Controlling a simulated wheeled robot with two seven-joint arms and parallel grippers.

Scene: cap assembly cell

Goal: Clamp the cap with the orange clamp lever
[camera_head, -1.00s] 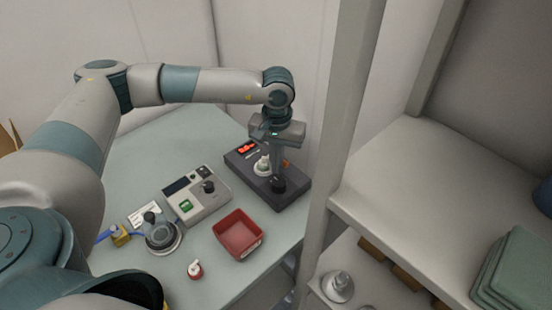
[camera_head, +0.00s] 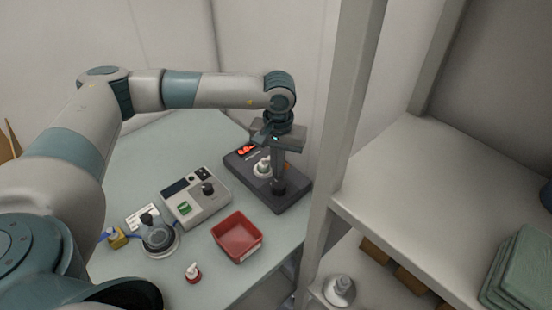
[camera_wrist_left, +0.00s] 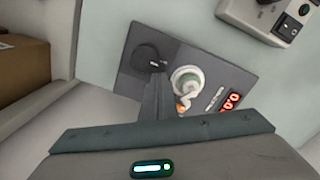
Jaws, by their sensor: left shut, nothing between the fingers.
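The dark clamping fixture (camera_head: 294,199) lies at the back right of the table. A white cap (camera_head: 263,167) sits on a pale round seat on it; it also shows in the left wrist view (camera_wrist_left: 187,78). The orange clamp lever (camera_wrist_left: 183,105) shows beside the cap in the wrist view, partly hidden by the fingers. My right gripper is not in view.
A red display (camera_head: 246,149) is on the fixture. A shelf post (camera_head: 345,110) rises close right of the fixture.

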